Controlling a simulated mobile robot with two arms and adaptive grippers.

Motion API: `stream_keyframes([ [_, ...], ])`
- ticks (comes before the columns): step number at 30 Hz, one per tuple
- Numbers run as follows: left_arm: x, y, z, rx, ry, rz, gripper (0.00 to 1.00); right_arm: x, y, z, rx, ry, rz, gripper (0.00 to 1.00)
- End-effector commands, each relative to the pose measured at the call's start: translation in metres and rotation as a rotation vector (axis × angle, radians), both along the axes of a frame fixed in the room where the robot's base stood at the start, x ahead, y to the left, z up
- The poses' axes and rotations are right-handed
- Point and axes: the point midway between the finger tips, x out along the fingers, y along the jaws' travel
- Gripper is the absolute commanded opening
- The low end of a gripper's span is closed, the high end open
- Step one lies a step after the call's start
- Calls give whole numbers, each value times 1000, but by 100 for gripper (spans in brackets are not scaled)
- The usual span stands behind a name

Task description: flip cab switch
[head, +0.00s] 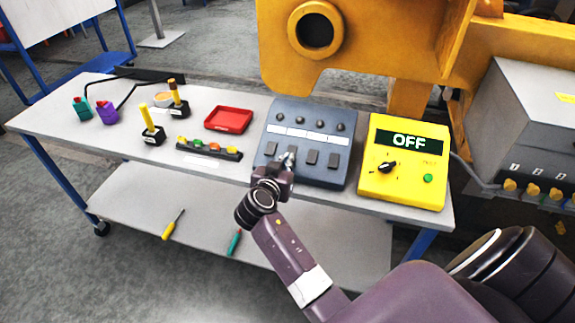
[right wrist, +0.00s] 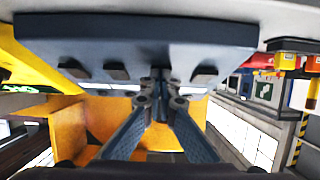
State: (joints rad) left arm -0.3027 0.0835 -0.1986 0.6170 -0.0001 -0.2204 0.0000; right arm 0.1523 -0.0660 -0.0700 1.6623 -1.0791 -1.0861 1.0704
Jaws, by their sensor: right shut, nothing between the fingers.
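A blue-grey switch panel (head: 318,176) lies on the table, with a row of small round knobs, a white label strip and a lower row of dark rocker switches. The left rocker (head: 270,149) and the two right rockers (head: 311,157) show clear. My right gripper (head: 288,160) is shut and empty, its fingertips at the second rocker from the left, which they mostly hide. In the right wrist view the closed fingers (right wrist: 157,82) reach the panel (right wrist: 130,30) between visible rockers; I cannot tell whether they touch. My left gripper is not in view.
A yellow box (head: 400,196) reading OFF, with a black knob and green button, stands right of the panel. Left are a red tray (head: 229,120), a strip of coloured buttons (head: 209,149) and yellow-handled levers (head: 152,124). A large yellow casting (head: 375,50) stands behind.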

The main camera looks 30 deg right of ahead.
Motion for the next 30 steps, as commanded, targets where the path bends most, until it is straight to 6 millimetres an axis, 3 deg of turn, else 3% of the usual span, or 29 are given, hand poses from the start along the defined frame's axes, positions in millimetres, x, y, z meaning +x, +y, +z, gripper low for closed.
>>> stream_keyframes([
  [1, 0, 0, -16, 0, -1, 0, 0, 0, 0, -11, -9, -9, 1, 0],
  [3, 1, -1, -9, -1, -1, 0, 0, 0, 0, -2, -12, -10, 0, 0],
  [20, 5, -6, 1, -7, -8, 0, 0, 0, 0, 14, -10, -11, 0, 0],
  [30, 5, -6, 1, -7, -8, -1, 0, 0, 0, 15, -11, -10, 0, 0],
])
